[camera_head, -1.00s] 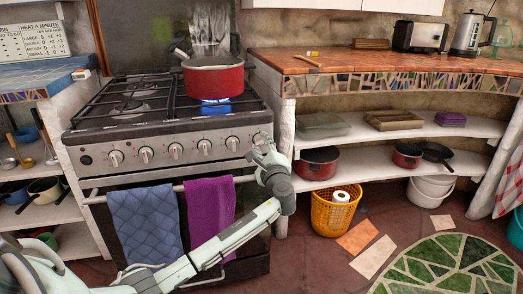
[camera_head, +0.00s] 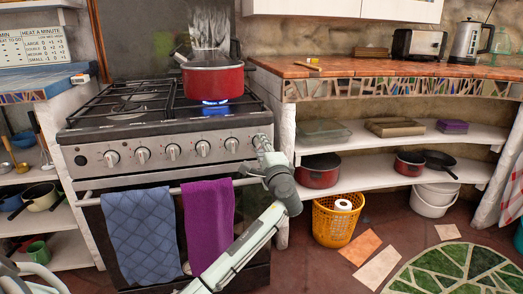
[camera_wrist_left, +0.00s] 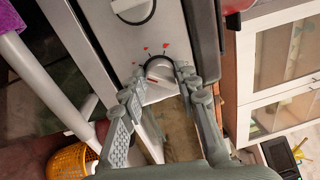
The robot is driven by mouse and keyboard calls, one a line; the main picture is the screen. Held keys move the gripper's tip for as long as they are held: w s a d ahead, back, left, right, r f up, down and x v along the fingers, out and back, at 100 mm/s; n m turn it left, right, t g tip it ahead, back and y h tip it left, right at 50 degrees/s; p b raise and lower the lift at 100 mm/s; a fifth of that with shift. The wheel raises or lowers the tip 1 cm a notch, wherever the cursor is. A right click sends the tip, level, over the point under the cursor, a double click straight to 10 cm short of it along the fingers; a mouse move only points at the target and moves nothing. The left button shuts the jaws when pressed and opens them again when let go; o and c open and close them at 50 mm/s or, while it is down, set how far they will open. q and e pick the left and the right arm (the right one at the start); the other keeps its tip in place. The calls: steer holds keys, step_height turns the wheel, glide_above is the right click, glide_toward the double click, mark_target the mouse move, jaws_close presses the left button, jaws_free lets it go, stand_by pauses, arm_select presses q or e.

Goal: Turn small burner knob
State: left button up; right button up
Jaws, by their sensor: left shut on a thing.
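The stove (camera_head: 90,135) has a row of knobs along its front panel. My left gripper (camera_head: 262,143) is at the panel's right end, in front of the rightmost knob, which it mostly hides in the head view. In the left wrist view this knob (camera_wrist_left: 160,82) is a pale dial in a dark ring with red marks around it. The fingers of my left gripper (camera_wrist_left: 160,74) are on both sides of the knob, shut on it. A blue flame (camera_head: 212,102) burns under the red pot (camera_head: 213,79). My right gripper is not in view.
A blue towel (camera_head: 142,228) and a purple towel (camera_head: 208,222) hang on the oven rail below the knobs. A white counter post (camera_head: 284,150) stands just right of my left gripper. A yellow basket (camera_head: 335,222) is on the floor to the right.

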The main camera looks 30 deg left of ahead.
arm_select(q)
steer(key=shift+f, duration=0.1)
stand_by(0.3)
steer(key=o, duration=1.2)
steer(key=shift+c, duration=0.2)
steer(key=r+v, duration=0.1)
steer(key=v, duration=1.1)
steer(key=shift+f, duration=0.4)
